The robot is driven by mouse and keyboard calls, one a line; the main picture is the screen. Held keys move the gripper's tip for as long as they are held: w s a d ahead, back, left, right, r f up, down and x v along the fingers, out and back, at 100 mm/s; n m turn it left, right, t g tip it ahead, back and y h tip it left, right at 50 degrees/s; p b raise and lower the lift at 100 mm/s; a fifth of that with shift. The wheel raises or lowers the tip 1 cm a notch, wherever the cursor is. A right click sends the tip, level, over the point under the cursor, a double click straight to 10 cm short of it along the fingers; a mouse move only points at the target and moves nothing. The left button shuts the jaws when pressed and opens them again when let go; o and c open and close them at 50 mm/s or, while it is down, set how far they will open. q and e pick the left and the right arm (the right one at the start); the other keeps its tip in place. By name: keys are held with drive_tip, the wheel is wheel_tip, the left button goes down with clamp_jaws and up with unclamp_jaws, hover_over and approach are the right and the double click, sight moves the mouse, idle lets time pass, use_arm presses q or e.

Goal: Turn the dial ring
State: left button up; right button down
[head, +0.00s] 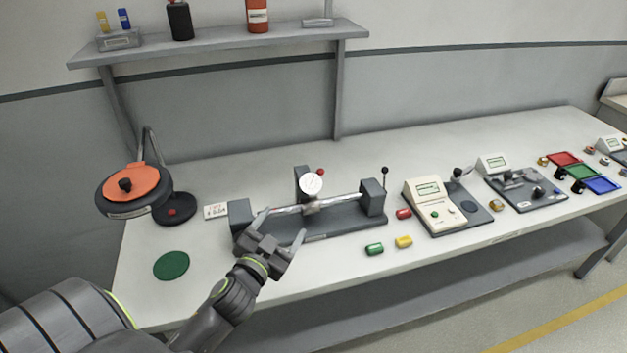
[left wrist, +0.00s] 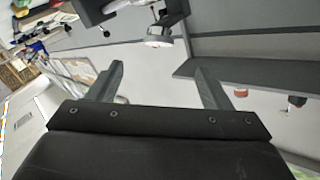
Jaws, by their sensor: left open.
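The dial gauge (head: 311,184) has a round white face and stands on a grey bench fixture (head: 340,222) with a shiny horizontal bar between two end blocks. The ring around its face is too small to make out clearly. My left gripper (head: 281,225) is open and empty, in front of the fixture and below left of the dial, apart from it. In the left wrist view, my open fingers (left wrist: 158,70) point toward a round white part (left wrist: 158,38) that looks like the dial, seen edge-on beyond them. My right gripper is not in view.
An orange-topped round device (head: 135,187) on a bent arm and a green disc (head: 171,265) are at the left. Red, green (head: 374,249) and yellow cylinders lie right of the fixture, near a beige meter (head: 430,205). A shelf (head: 220,43) hangs above the bench.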

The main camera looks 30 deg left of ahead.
sight(311, 183)
use_arm(q)
drive_tip(key=w+a+p, duration=0.1)
drive_tip(key=w, duration=0.9)
drive_tip(key=w+a+p, duration=0.1)
drive_tip(key=w, duration=0.5)
drive_tip(key=shift+a+r+p, duration=0.15)
drive_tip(key=shift+a+p, duration=0.2)
drive_tip(key=shift+w+a, duration=0.1)
drive_tip(key=shift+w, duration=0.55)
drive_tip(key=c, duration=1)
